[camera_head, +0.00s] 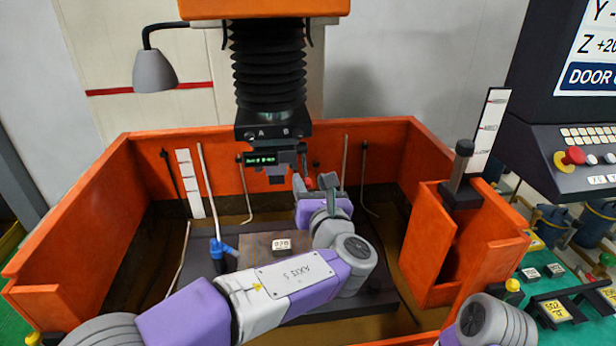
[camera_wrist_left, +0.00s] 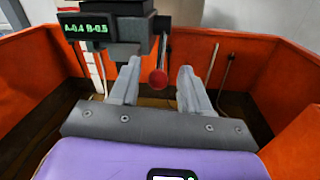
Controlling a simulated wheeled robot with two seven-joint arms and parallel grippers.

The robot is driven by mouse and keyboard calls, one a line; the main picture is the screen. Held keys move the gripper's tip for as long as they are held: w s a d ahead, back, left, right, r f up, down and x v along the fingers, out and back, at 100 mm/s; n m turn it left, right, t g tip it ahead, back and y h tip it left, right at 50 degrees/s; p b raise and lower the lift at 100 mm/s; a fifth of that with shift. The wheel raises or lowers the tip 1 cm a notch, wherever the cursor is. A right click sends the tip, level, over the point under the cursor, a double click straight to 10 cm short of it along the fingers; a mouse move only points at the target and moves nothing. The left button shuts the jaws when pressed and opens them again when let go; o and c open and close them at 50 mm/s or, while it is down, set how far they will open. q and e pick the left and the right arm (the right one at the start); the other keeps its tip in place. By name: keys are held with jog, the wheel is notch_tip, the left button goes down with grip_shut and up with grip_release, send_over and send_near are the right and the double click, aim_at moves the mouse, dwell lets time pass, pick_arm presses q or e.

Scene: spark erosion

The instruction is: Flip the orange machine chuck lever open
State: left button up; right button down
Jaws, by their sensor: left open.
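The machine chuck (camera_head: 277,171) hangs under the black bellows of the machine head. Its lever shows as a dark rod with a red-orange ball end (camera_wrist_left: 157,79) in the left wrist view; in the head view the ball (camera_head: 309,183) is small and partly hidden by my gripper. The lever hangs down in the wrist view. My left gripper (camera_head: 315,181) is open. In the wrist view its two fingers (camera_wrist_left: 160,72) stand on either side of the ball, with a gap visible on both sides. My right gripper is out of view.
An orange tank wall (camera_head: 85,215) surrounds the work area, with a dark table holding a brown plate (camera_head: 262,242) and a blue-tipped nozzle (camera_head: 220,248). An orange box (camera_head: 430,245) stands at the right. A control panel (camera_head: 575,150) is at the far right.

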aim_at(306, 174)
pick_arm(q)
jog(key=shift+x, duration=1.5)
jog(key=shift+f, duration=0.1)
grip_shut()
